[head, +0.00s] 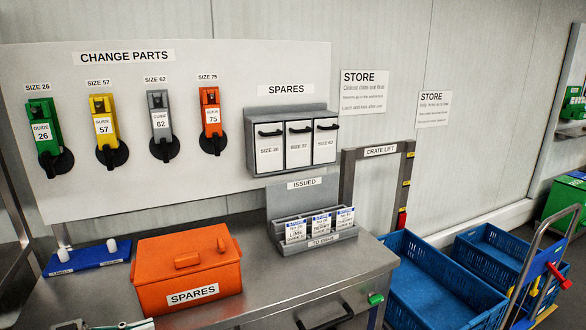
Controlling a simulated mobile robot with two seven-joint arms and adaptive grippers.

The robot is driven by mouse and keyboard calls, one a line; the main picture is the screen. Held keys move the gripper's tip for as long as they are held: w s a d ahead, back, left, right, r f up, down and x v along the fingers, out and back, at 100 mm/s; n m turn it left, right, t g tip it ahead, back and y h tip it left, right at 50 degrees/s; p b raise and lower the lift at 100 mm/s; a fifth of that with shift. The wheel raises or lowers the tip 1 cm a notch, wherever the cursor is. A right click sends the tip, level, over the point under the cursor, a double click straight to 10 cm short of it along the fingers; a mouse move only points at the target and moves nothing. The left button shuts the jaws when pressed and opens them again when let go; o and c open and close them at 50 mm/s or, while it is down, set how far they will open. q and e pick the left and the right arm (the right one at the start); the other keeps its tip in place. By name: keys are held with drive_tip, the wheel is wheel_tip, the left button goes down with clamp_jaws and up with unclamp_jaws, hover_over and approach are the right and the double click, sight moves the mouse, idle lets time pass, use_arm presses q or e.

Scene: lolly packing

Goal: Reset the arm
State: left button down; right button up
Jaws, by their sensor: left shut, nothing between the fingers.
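Only a small part of my left gripper (104,324) shows, at the bottom edge left of centre, low in front of the steel bench (75,295). It is shut and empty, and most of it is cut off by the frame. The rest of the left arm is hidden below the picture. My right gripper is not in view.
An orange lidded SPARES box (185,272), a blue tray with white pegs (88,258) and a grey ISSUED card rack (315,225) stand on the bench. Coloured change parts hang on the back panel (235,90). Blue crates (440,285) and a trolley (550,255) stand right.

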use_arm(q)
drive_tip(key=s+d+f+n+t+y, duration=0.2)
drive_tip(key=d+f+y, duration=0.15)
drive_tip(key=f, duration=0.35)
drive_tip(key=s+d+f+n+t+y, duration=0.2)
drive_tip(key=d+f, duration=0.2)
drive_tip(key=f, duration=0.3)
drive_tip(key=s+d+f+n+g+y, duration=0.2)
drive_tip(key=s+d+f+y, duration=0.3)
drive_tip(key=s+f, duration=0.6)
wheel_tip(320, 180, down, 3)
drive_tip(key=shift+s+d+r+n+g, duration=0.25)
drive_tip(key=shift+d+g, duration=0.45)
drive_tip(key=shift+d, duration=0.35)
drive_tip(key=shift+y, duration=0.25)
